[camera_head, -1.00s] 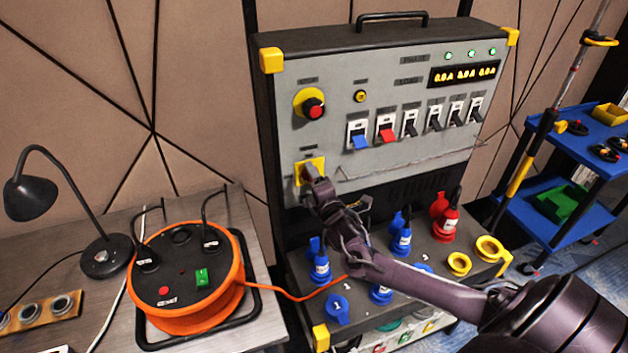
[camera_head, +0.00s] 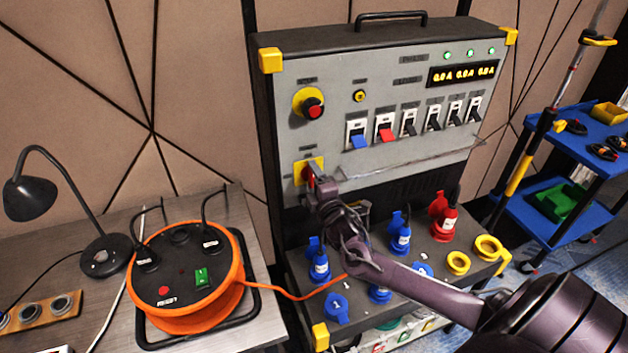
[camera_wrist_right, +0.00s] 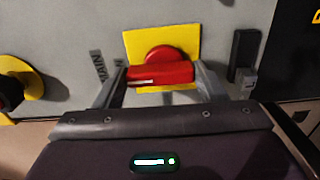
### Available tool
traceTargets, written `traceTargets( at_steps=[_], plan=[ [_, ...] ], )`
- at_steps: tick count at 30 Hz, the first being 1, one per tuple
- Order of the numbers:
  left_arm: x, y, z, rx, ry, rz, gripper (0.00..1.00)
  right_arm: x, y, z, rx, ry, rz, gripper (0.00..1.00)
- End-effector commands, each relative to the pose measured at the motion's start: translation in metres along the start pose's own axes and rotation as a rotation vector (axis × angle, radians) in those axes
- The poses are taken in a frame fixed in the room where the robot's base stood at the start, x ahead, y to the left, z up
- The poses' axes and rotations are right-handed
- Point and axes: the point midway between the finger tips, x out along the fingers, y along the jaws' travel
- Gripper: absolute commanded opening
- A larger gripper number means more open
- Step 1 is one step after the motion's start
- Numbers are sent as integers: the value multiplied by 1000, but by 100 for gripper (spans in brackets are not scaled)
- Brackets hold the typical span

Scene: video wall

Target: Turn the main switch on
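The main switch (camera_head: 309,173) is a red rotary handle on a yellow square plate, at the lower left of the grey panel. The right wrist view shows the handle (camera_wrist_right: 160,75) lying crosswise between the fingers, with the MAIN label beside the plate. My right gripper (camera_head: 313,180) is at the switch and partly covers it. Its fingers (camera_wrist_right: 161,82) are spread, one by each end of the handle. Whether they touch it I cannot tell. My left gripper is not in view.
The emergency stop (camera_head: 311,105) is above the switch. A row of breakers (camera_head: 410,124) is to the right. Plugs, including a red one (camera_head: 446,217), stand on the ledge under my right arm. An orange cable reel (camera_head: 190,275) and lamp (camera_head: 103,257) are at left.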

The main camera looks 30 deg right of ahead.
Motion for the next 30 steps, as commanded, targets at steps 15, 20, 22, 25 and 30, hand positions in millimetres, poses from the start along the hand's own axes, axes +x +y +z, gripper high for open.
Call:
traceTargets(
  at_steps=[15,20,22,25,30],
  plan=[
    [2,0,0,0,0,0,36,-5,-1,0,-2,1,-1,85],
    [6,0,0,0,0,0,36,-28,-3,0,-4,3,-3,85],
    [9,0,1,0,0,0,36,-40,-4,0,-3,3,-3,85],
    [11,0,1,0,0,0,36,-56,-3,0,-2,2,-4,85],
    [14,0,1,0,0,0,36,-73,-2,0,-2,1,-2,85]
  ],
)
